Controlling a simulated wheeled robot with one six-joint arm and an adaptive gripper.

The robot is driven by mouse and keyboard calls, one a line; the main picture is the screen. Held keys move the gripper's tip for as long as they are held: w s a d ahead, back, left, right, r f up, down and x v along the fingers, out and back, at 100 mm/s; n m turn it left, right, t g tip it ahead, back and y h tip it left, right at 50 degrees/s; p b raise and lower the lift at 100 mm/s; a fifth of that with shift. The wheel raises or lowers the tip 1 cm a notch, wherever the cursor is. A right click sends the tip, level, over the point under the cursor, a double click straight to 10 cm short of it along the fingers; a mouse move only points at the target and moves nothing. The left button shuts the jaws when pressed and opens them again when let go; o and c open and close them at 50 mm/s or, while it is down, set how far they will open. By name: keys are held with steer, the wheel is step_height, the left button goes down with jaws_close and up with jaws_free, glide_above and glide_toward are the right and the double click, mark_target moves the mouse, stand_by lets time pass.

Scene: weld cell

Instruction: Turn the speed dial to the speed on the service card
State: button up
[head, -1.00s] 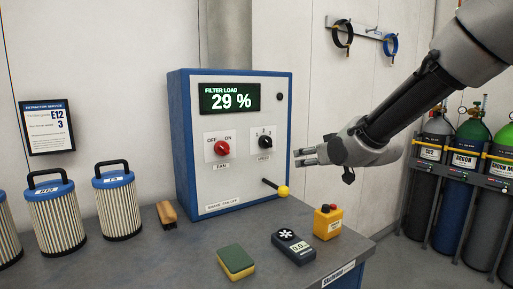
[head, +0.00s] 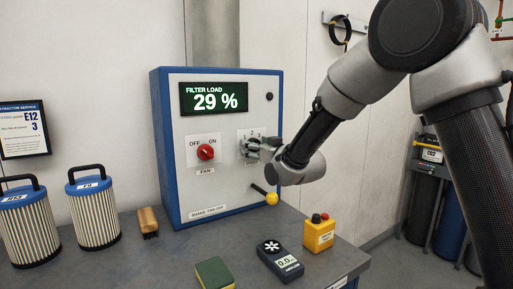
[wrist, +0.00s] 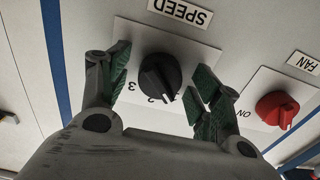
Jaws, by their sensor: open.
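The black speed dial (wrist: 160,77) shows in the wrist view on its white plate, under an upside-down SPEED label. Its ridge points down and slightly right, away from the 3 and near the 2; I cannot tell exactly which number it marks. My gripper (wrist: 163,88) is open, with a green-padded finger on either side of the dial and nothing held. The service card (head: 24,130) at the left edge shows E12 and 3.
The blue-sided control box (head: 225,180) reads FILTER LOAD 29 %. The red fan knob (head: 205,152) is beside the speed plate. A yellow-knobbed lever (head: 271,199) sticks out below. A sponge (head: 214,273), meter (head: 280,260), yellow button box (head: 319,234), brush (head: 147,222) and filters (head: 94,211) are on the bench.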

steer(key=c, duration=1.1)
steer(key=shift+o, duration=0.2)
steer(key=shift+m, duration=0.3)
steer(key=m, duration=0.8)
steer(key=shift+m, duration=0.4)
steer(key=m, duration=0.4)
steer(key=shift+m, duration=2.2)
